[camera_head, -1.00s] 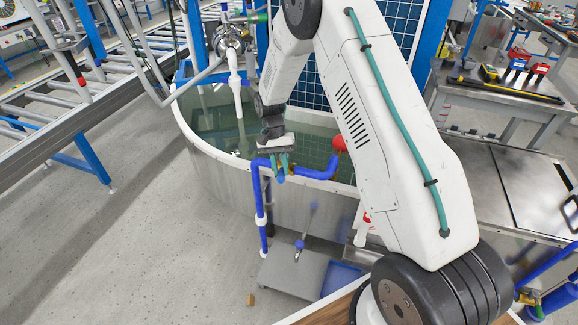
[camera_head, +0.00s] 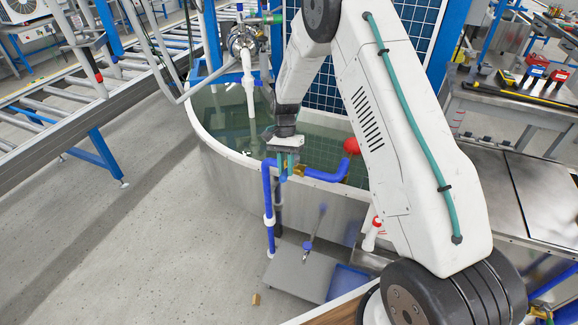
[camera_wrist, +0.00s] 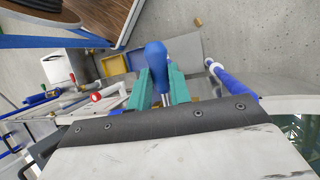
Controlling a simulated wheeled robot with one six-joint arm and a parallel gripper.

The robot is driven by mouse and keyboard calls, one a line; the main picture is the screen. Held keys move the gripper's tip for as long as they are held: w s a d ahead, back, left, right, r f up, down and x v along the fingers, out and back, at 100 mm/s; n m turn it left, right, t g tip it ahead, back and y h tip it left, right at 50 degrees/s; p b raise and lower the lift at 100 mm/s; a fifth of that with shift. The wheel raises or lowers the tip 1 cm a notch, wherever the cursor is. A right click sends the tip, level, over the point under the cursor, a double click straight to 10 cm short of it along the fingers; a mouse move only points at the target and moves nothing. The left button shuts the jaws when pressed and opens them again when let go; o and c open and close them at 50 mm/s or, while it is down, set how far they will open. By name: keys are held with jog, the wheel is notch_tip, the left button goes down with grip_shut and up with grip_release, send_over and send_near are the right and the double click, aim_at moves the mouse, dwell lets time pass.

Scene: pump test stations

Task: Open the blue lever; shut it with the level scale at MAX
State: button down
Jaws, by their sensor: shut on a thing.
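My gripper (camera_wrist: 160,88) is shut on the blue lever (camera_wrist: 156,54). The lever's blue grip pokes out past the green fingers in the wrist view, with a metal shank between them. In the head view my gripper (camera_head: 287,166) points down at the tank rim, beside the blue pipe (camera_head: 326,175). The lever's angle is hard to tell there because the fingers cover it. The round tank (camera_head: 225,165) holds greenish water. I cannot make out the level scale or its MAX mark.
A red ball (camera_head: 351,146) is at the tank's edge, right of my gripper. A white pipe (camera_head: 248,85) hangs over the water. A grey platform (camera_head: 298,272) stands below the blue pipe. A roller conveyor (camera_head: 60,95) is at left. The floor in front is open.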

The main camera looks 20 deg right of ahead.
jog(key=c, duration=1.3)
grip_release()
jog(key=shift+w+d+r, duration=0.1)
jog(key=shift+w+d, duration=0.1)
jog(key=shift+w, duration=0.05)
jog(key=shift+s+a, duration=0.1)
jog(key=v, duration=0.7)
jog(key=shift+r, duration=0.3)
